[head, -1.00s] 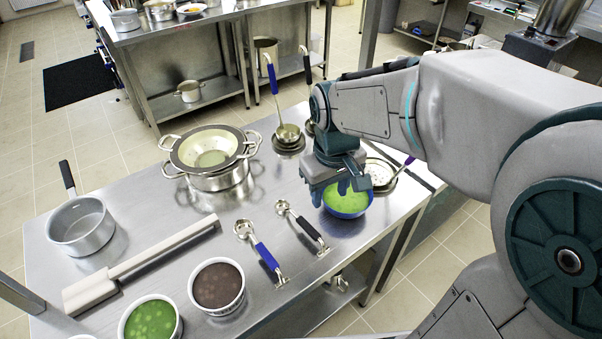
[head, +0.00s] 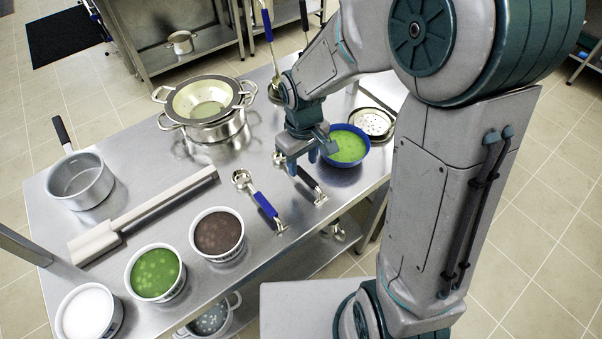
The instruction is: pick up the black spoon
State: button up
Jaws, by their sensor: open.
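The black spoon (head: 310,182) is a small metal spoon with a black handle, lying on the steel table right of a similar blue-handled spoon (head: 262,203). My gripper (head: 302,168) is open, fingers pointing down, over the black spoon's upper handle. It hides part of the handle; the bowl shows to its left and the handle's lower end below it. I cannot tell how high the fingertips are above the spoon or whether they touch it.
A blue bowl of green soup (head: 349,146) stands close right of my gripper. A strainer on a pot (head: 205,104) is at the back left. A saucepan (head: 80,180), a long pale bar (head: 150,216) and soup pots (head: 155,272) stand further left and in front.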

aim_at(302, 172)
jog(key=shift+f+p, duration=0.3)
jog(key=shift+f, duration=2.3)
grip_shut()
